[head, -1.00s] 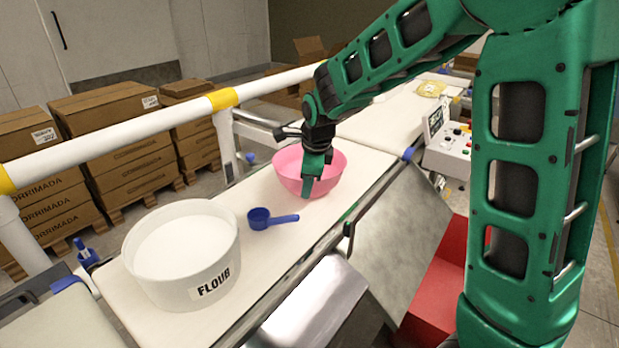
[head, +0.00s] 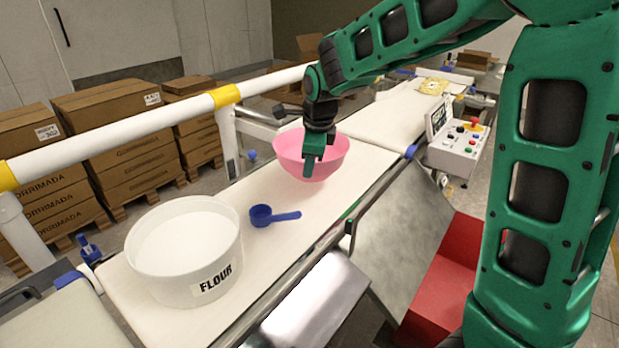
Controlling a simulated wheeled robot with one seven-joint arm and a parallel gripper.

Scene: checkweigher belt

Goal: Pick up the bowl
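The pink bowl (head: 335,158) hangs upright a little above the white belt (head: 255,190), with a soft shadow under it. My gripper (head: 311,160) points down at the bowl's near rim. One green finger shows on the outside of the bowl's wall; the other is hidden. The bowl is off the belt with my gripper at its rim, so my gripper is shut on the rim.
A white tub of flour (head: 185,255) and a blue scoop (head: 272,215) stand on the belt at the near left. A white rail (head: 120,130) runs behind the belt. A control box (head: 458,148) and a red bin (head: 445,270) are at the right.

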